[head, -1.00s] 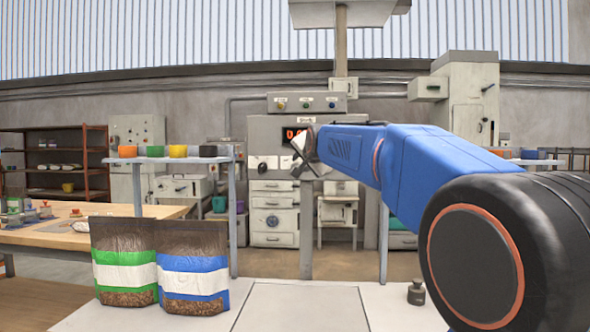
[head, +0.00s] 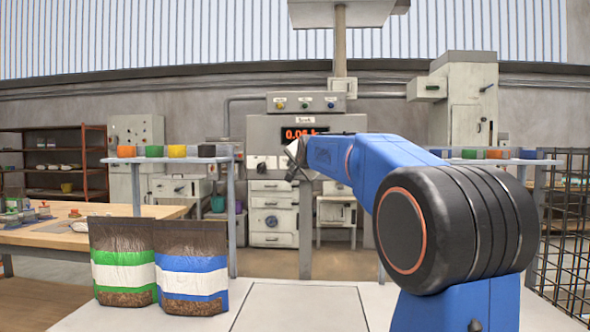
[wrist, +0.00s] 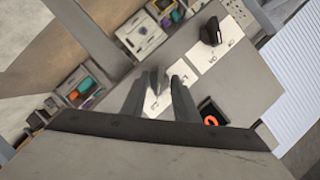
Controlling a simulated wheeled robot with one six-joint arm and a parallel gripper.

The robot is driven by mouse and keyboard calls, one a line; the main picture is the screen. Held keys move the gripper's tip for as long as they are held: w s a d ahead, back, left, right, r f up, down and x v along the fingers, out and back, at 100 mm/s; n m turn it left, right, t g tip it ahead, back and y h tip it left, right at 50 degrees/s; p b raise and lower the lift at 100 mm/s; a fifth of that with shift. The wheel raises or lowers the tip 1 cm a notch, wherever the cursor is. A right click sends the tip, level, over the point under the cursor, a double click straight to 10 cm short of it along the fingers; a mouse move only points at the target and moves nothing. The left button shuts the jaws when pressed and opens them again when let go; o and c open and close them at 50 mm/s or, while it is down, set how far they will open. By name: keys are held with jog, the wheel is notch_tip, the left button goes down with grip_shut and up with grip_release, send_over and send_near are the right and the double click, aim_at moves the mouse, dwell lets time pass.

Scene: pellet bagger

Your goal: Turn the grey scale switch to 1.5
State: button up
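The grey scale switch (wrist: 154,84) is in the wrist view on a white label plate of the grey machine panel. My gripper (wrist: 160,73) has its two fingers apart, one on each side of the switch. I cannot tell whether either finger touches it. The plate's scale marks are mostly hidden by the fingers, so the setting is unreadable. In the head view my gripper (head: 298,158) is at the machine front, just below the display (head: 300,134) with red digits, and it hides the switch.
A black knob (wrist: 211,32) on another marked plate is beside the grey switch. The display's dark recess (wrist: 211,112) is near the right finger. Two pellet bags (head: 123,262) (head: 191,268) stand on the pale table in front. Shelves with coloured bins (head: 177,151) flank the machine.

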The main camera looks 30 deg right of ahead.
grip_shut()
jog(key=n+g, duration=0.1)
jog(key=n+h, duration=0.1)
jog(key=n, duration=0.1)
jog(key=shift+w+a+r+g, duration=0.1)
jog(key=shift+a+r+g, duration=0.05)
jog(key=shift+g, duration=0.25)
jog(key=n+g+h, duration=0.1)
jog(key=n+h, duration=0.1)
jog(key=n, duration=0.1)
jog(key=shift+a+n, duration=0.1)
jog(key=shift+n, duration=0.2)
jog(key=shift+g, duration=0.3)
jog(key=shift+o, duration=0.9)
grip_release()
